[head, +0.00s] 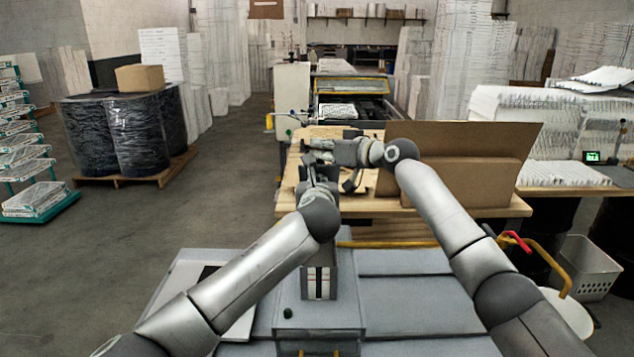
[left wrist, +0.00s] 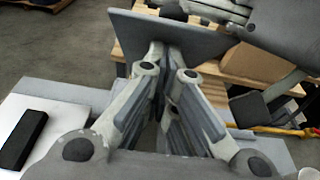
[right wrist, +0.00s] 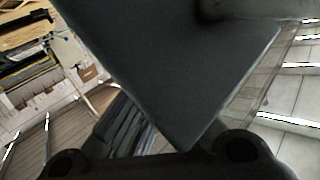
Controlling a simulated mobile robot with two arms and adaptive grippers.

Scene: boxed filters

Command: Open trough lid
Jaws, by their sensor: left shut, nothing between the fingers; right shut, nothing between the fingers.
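My left gripper (head: 319,164) is shut and empty over the near edge of the wooden table, pointing away from me. Its fingers (left wrist: 168,75) come together in the left wrist view, with a flat grey plate (left wrist: 165,35) at their tips. My right gripper (head: 318,147) is shut and empty, reaching in from the right just beyond the left one. A dark grey plate (right wrist: 170,65) fills the middle of the right wrist view. I cannot tell whether these plates belong to my grippers. I cannot make out a trough or its lid with certainty.
The wooden table (head: 375,208) carries an open cardboard box (head: 475,170) at right, near my right forearm. A machine with a yellow frame (head: 351,86) stands behind it. Black wrapped drums (head: 134,132) sit on a pallet at left. The left floor aisle is clear.

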